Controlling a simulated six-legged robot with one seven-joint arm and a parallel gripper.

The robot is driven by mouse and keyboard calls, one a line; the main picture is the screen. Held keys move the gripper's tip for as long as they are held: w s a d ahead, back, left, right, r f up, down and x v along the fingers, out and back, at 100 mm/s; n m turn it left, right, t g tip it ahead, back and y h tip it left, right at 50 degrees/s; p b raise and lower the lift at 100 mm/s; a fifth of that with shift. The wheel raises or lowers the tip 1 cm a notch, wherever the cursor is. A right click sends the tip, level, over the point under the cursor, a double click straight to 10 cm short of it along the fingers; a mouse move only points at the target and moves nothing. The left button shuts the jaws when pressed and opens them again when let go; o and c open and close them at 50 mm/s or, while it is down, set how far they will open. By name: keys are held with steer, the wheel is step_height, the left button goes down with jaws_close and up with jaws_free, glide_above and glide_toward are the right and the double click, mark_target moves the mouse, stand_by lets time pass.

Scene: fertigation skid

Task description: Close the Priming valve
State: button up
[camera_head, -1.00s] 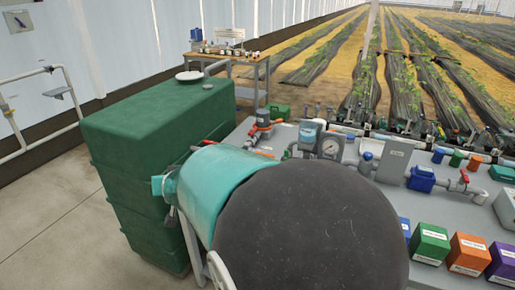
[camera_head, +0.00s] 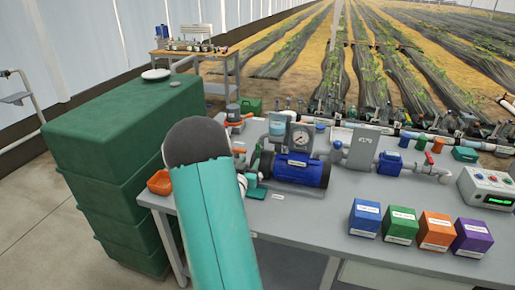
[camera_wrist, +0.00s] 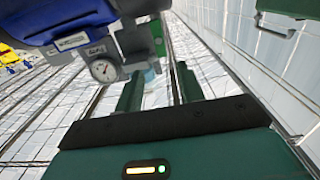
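No label that I can read names the Priming valve, so I cannot tell which fitting it is. In the head view, a fitting with an orange-red handle (camera_head: 235,115) stands at the back left of the bench. A smaller red handle (camera_head: 238,151) shows beside the blue pump motor (camera_head: 301,169), partly behind my arm. Another red-handled valve (camera_head: 429,159) is on the pipe at right. In the wrist view, my gripper (camera_wrist: 157,80) has its two green fingers apart, with nothing clearly held. The blue motor (camera_wrist: 75,25) and pressure gauge (camera_wrist: 103,70) show at upper left.
The grey bench (camera_head: 300,215) carries a row of blue, green, orange (camera_head: 436,230) and purple boxes at its front. A control box (camera_head: 488,188) stands at right.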

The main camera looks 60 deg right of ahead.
mark_target(257, 148)
steer(key=d, duration=0.3)
steer(key=w+d, duration=0.1)
steer(key=d, duration=0.7)
steer(key=shift+w, duration=0.4)
jaws_close()
